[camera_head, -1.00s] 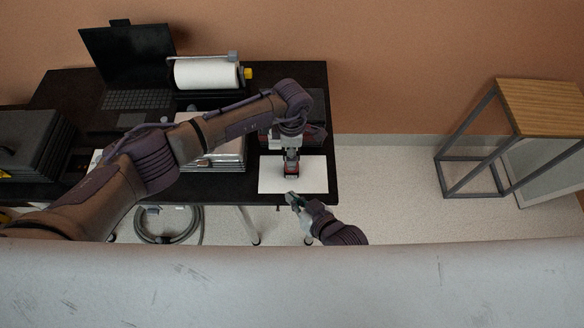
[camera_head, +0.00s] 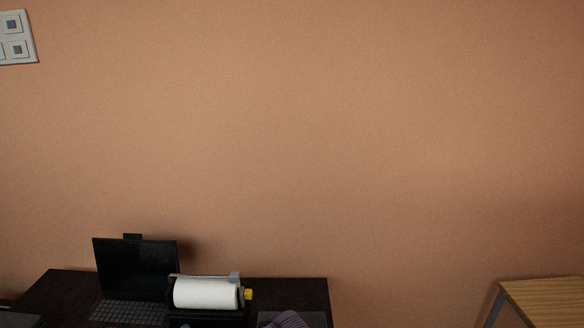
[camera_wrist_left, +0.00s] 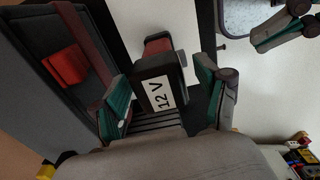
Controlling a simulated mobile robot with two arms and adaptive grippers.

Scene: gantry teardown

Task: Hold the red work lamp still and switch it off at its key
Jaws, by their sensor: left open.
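In the left wrist view, a red and black body with a white "12 V" label (camera_wrist_left: 160,92) stands between the fingers of my left gripper (camera_wrist_left: 163,78); it looks like part of the red work lamp. My left gripper is open, with one teal-padded finger on each side of it. Whether either finger touches it, I cannot tell. The lamp's key cannot be made out. My right gripper (camera_wrist_left: 278,28) is partly in view at the top right, apart from the lamp; its opening is unclear. The head view does not show the lamp or either gripper.
In the head view, a black laptop (camera_head: 136,268) and a white paper roll (camera_head: 206,293) stand on the dark table (camera_head: 290,291). A wooden-topped stand (camera_head: 545,297) is at the right. In the left wrist view, a red block (camera_wrist_left: 66,67) lies on a dark surface at left.

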